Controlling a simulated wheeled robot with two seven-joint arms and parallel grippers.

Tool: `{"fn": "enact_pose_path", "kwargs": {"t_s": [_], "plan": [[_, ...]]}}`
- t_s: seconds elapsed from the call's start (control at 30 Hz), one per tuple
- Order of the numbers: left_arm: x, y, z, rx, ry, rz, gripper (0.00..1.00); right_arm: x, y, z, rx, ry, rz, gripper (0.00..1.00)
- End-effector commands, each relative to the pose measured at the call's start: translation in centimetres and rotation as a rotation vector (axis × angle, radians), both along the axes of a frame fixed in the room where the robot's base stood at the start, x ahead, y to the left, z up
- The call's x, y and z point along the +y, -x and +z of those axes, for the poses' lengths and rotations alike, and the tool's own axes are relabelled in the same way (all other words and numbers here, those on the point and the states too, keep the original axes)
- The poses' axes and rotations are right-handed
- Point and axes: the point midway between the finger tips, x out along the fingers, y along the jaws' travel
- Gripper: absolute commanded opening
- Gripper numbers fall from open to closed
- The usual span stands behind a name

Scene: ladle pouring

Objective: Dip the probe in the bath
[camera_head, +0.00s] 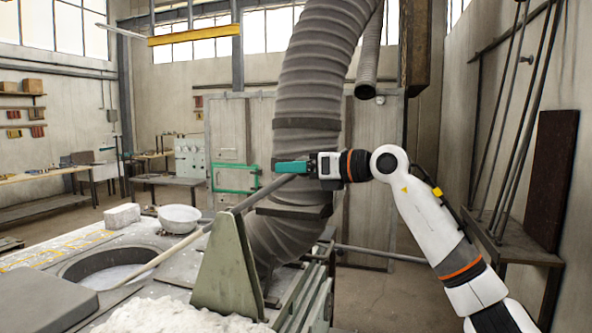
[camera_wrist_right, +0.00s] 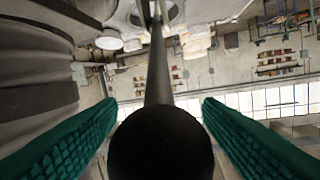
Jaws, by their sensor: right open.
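The probe is a long rod (camera_head: 252,197), dark at its upper end and pale lower down. It slopes down to the left across a grey-green stand (camera_head: 232,262), its pale end at the near right rim of the round bath opening (camera_head: 92,262). Whether the tip touches the bath's pale surface is unclear. My right gripper (camera_head: 279,168) is open at the rod's upper end. In the right wrist view the dark rod (camera_wrist_right: 158,75) runs between the teal fingers, with gaps on both sides. My left gripper is not in view.
A large ribbed duct (camera_head: 305,95) stands just behind my right gripper. A white bowl (camera_head: 179,218) and a pale block (camera_head: 122,215) sit behind the bath. White lumpy material (camera_head: 165,315) lies in front. Tall rods (camera_head: 515,120) lean at the right wall.

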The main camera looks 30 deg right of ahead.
Motion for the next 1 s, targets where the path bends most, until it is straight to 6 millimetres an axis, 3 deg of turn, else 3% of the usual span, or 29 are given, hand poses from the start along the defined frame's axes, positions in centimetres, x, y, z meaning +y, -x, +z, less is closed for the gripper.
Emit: {"fn": "enact_pose_path", "kwargs": {"t_s": [0.3, 0.6, 1.0], "plan": [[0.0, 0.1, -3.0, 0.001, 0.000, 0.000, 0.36, -2.9, 5.0, 0.2, -0.004, 0.002, -0.004, 0.60], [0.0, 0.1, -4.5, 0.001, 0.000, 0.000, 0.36, -5.2, 9.3, 1.1, -0.001, 0.001, -0.001, 0.60], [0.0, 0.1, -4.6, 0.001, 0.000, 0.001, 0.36, -5.6, 10.1, 1.3, 0.000, 0.001, 0.001, 0.60]]}}
